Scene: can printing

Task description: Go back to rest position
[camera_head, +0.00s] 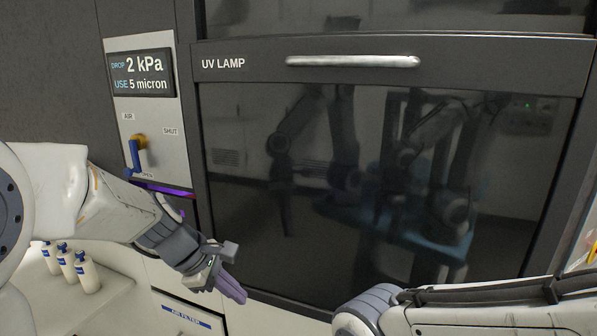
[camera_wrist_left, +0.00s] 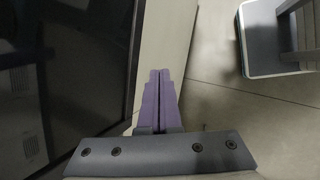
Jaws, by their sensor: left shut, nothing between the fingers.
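My left gripper (camera_head: 232,288) reaches in from the left and points down and right, in front of the lower left corner of the dark UV lamp door. Its purple fingers are together and empty; they also show shut in the left wrist view (camera_wrist_left: 158,92), with floor beyond them. My right arm (camera_head: 470,308) crosses the lower right of the head view. Its gripper cannot be made out there.
The UV lamp door (camera_head: 380,200) is closed, with a silver handle (camera_head: 352,62). A panel (camera_head: 142,75) reads 2 kPa and 5 micron, above a blue valve lever (camera_head: 134,156). White bottles (camera_head: 87,272) stand lower left. The wrist view shows open floor (camera_wrist_left: 240,120).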

